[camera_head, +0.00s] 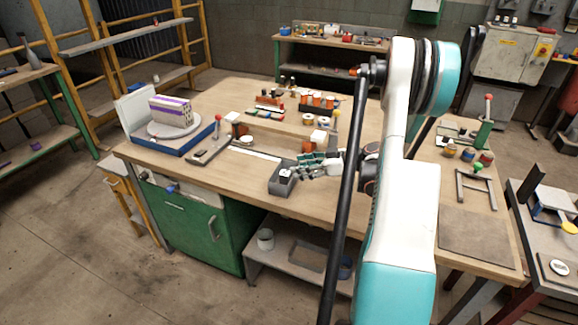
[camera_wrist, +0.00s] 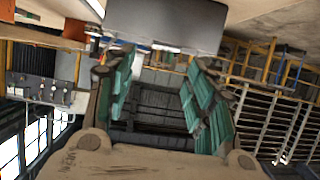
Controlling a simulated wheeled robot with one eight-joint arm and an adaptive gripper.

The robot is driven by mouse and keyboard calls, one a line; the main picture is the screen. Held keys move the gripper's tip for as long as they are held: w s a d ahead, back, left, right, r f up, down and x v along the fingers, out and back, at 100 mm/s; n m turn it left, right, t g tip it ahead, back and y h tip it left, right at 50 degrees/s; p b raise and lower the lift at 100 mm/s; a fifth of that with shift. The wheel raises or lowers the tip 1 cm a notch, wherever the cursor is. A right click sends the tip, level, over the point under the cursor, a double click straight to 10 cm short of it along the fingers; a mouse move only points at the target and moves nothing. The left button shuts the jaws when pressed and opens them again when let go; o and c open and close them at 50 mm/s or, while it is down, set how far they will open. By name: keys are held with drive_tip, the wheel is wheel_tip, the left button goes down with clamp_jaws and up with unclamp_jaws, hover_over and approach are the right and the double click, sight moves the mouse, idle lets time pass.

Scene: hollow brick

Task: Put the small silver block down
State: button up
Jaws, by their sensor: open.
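A small light block (camera_head: 285,173), which looks like the silver block, sits on top of a dark grey box (camera_head: 283,185) near the front edge of the workbench. My gripper (camera_head: 304,165) is just to the right of it, with its fingers pointing left. In the wrist view my gripper (camera_wrist: 162,92) has its two green-padded fingers spread apart, with nothing between them. A plain grey surface (camera_wrist: 165,22) fills the top middle of that view; I cannot tell which object it is. Whether a finger touches the block is too small to tell.
The wooden workbench (camera_head: 240,178) holds a blue-based turntable (camera_head: 185,138) with a hollow brick (camera_head: 172,111) at the left. A lever tool (camera_head: 208,150) stands beside it. Several small parts and containers lie behind my gripper. The bench front left of the grey box is clear.

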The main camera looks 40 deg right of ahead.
drive_tip(key=shift+p+v, duration=0.35)
drive_tip(key=shift+v, duration=1.65)
